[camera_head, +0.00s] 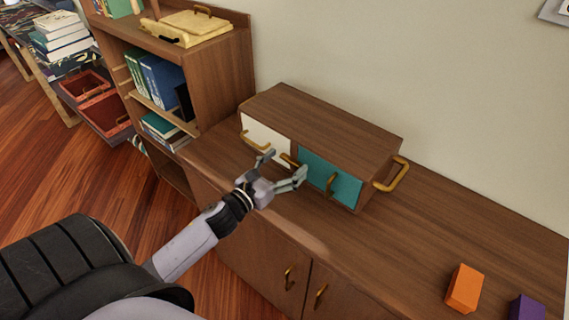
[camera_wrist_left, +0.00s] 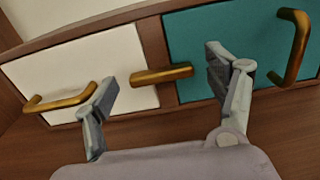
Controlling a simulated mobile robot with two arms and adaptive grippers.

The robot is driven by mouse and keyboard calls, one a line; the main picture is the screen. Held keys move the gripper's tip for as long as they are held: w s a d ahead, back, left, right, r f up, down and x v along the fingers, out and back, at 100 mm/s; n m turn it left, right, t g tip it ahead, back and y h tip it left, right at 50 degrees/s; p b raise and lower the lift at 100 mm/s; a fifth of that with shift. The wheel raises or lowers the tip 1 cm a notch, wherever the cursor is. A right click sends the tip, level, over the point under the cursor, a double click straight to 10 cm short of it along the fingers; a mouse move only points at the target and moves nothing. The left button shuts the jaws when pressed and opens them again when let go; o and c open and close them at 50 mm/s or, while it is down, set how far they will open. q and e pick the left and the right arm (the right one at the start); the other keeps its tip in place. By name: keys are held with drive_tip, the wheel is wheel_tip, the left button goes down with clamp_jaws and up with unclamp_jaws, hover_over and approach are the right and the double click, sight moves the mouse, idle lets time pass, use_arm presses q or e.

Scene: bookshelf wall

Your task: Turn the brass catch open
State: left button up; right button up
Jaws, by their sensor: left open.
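The brass catch (camera_wrist_left: 162,75) is a short bar lying across the divider between a white door and a teal door of a small wooden box. It also shows in the head view (camera_head: 290,161), partly behind my gripper. My left gripper (camera_head: 285,167) is open in front of the box. In the left wrist view its two fingers (camera_wrist_left: 160,92) stand on either side of the catch, with a gap on both sides. The white door (camera_wrist_left: 80,70) and the teal door (camera_wrist_left: 230,48) are both closed, each with a brass handle. My right gripper is not in view.
The box (camera_head: 330,115) stands on a long wooden cabinet (camera_head: 420,240) against the wall and has a brass side handle (camera_head: 392,175). An orange block (camera_head: 464,288) and a purple block (camera_head: 527,308) sit at the right. A bookshelf (camera_head: 220,75) rises at the left.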

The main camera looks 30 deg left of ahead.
use_arm(q)
drive_tip(key=shift+c, duration=0.5)
drive_tip(key=c, duration=1.1)
drive_tip(key=shift+o, duration=0.2)
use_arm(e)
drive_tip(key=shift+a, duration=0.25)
